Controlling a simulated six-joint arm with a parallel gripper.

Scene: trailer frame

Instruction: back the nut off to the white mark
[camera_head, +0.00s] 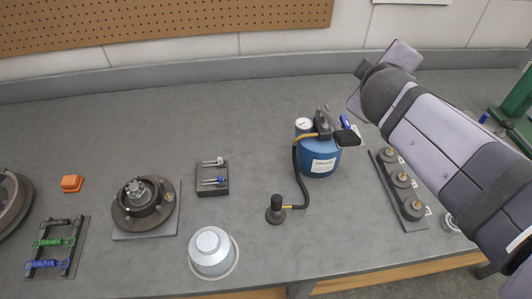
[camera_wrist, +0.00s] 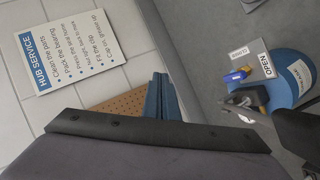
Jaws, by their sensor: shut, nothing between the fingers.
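The hub (camera_head: 143,205) stands on a grey plate at the left of the bench in the head view, with a metal nut-like top (camera_head: 139,188). I cannot make out a white mark on it at this size. My gripper is at the far end of my arm at upper right, well away from the hub; its fingers are hidden there behind the wrist. In the wrist view my gripper (camera_wrist: 162,97) shows two blue-grey fingers close together, shut and empty. The hub is not in the wrist view.
A blue canister (camera_head: 318,164) with gauge and hose stands below my wrist. A silver cap (camera_head: 212,250), dark block with small pins (camera_head: 212,182), orange block (camera_head: 71,183) and clip rack (camera_head: 58,246) lie leftward. A sign (camera_wrist: 68,45) reads "HUB SERVICE". Mid-bench is partly clear.

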